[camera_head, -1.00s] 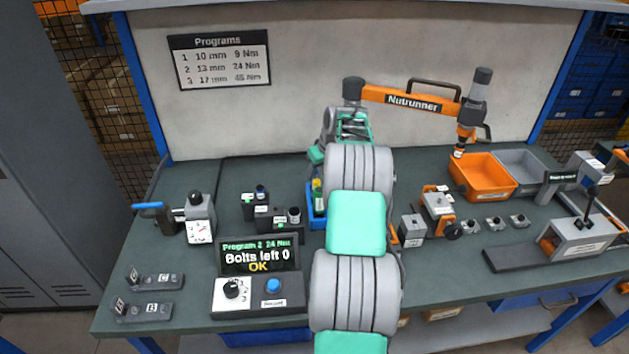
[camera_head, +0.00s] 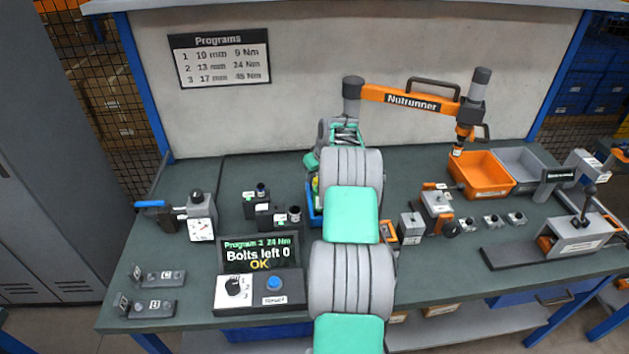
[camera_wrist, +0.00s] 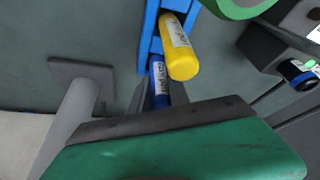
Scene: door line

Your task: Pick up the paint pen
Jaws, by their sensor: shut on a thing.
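My gripper (camera_wrist: 160,98) shows in the wrist view, its dark fingers pointing down at a blue pen (camera_wrist: 159,78) with a white label. The fingers appear shut on this blue pen, though the green-and-dark gripper body hides its lower part. A yellow pen (camera_wrist: 180,58), also labelled, stands close beside it. Both pens are at a blue holder (camera_wrist: 148,35). I cannot read the labels clearly. In the head view the blue holder (camera_head: 313,208) is partly hidden behind my arm, and my gripper is hidden there.
A grey post (camera_wrist: 68,120) on a dark plate stands left in the wrist view. A green round thing (camera_wrist: 240,8) and dark socket blocks (camera_wrist: 285,40) are close on the right. The orange bin (camera_head: 484,178) and a clamp fixture (camera_head: 436,212) stand right of my arm.

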